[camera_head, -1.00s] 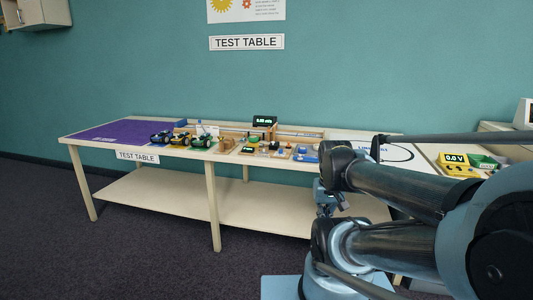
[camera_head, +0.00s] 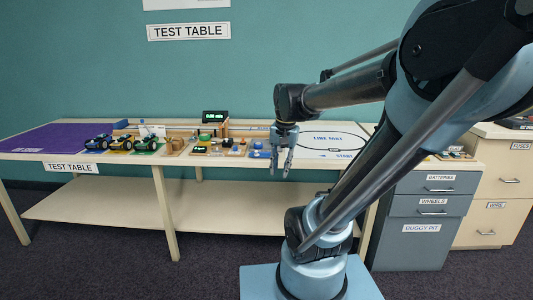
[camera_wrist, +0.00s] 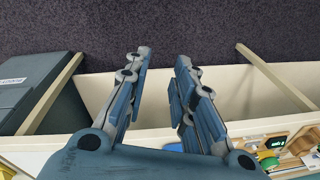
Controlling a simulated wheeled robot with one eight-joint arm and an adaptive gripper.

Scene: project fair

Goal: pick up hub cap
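My gripper (camera_head: 282,168) hangs fingers-down at the front edge of the test table (camera_head: 210,158), right of the small parts. In the wrist view my gripper (camera_wrist: 162,60) is open, with nothing between its fingers. I cannot make out a hub cap for certain in either view. Several small parts stand on little wooden boards along the table front, including a blue piece (camera_head: 256,153) left of my gripper. They are too small to tell apart.
A blue buggy (camera_head: 98,142), a yellow buggy (camera_head: 122,142) and a green buggy (camera_head: 147,143) stand left of the boards. A black display (camera_head: 214,117) is behind. A grey drawer unit (camera_head: 412,230) stands right. The purple mat (camera_head: 50,138) looks clear.

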